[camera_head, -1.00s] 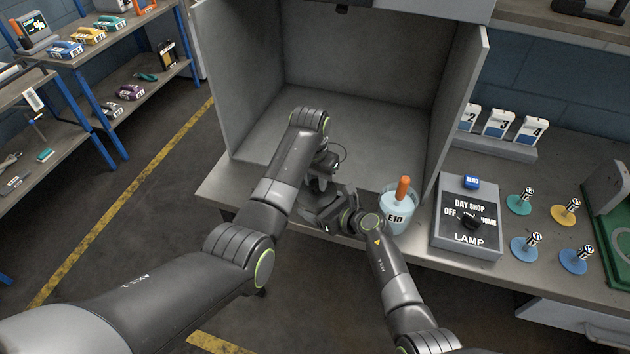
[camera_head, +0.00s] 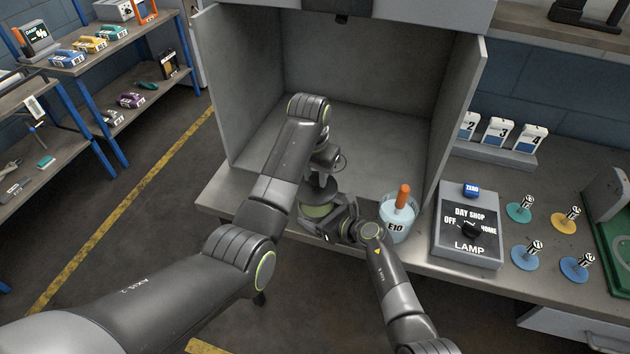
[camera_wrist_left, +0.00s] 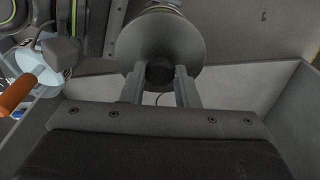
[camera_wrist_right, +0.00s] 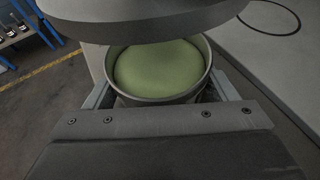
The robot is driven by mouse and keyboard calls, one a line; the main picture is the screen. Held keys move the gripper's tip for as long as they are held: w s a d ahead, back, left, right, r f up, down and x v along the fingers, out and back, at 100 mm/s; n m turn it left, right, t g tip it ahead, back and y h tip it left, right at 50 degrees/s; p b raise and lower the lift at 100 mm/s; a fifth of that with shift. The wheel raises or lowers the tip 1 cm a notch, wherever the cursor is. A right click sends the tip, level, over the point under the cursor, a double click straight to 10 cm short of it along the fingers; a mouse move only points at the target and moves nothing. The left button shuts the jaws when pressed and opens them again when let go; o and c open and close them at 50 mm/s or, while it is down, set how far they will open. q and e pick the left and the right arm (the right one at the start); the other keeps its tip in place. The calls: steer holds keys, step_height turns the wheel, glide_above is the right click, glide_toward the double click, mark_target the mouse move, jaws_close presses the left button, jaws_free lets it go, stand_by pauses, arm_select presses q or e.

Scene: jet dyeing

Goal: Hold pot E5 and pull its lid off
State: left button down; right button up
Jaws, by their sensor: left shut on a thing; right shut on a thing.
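The pot (camera_wrist_right: 160,99) is a round grey vessel with pale green contents, open at the top in the right wrist view. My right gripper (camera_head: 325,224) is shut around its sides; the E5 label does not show. The lid (camera_wrist_right: 140,22) is a grey disc raised above the pot, with a clear gap between them. In the left wrist view the lid (camera_wrist_left: 160,38) shows from above, and my left gripper (camera_wrist_left: 160,76) is shut on its dark knob (camera_wrist_left: 160,72). In the head view the lid (camera_head: 319,190) is above the pot, partly behind my left arm.
The lamp box (camera_head: 467,235) is further right. The grey booth's side walls (camera_head: 456,100) flank the space; its floor behind the grippers is clear.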

steer(key=o, duration=1.4)
steer(key=shift+s+d+f, duration=0.2)
steer(key=shift+s+f, duration=0.05)
steer(key=shift+f, duration=0.2)
steer(key=shift+c, duration=0.2)
steer(key=shift+w+a+r, duration=0.1)
steer(key=shift+r, duration=0.05)
steer(key=shift+r, duration=0.15)
steer(key=shift+s+d+r, duration=0.1)
steer(key=shift+s+d, duration=0.1)
steer(key=shift+d, duration=0.05)
steer(key=shift+v, duration=3.4)
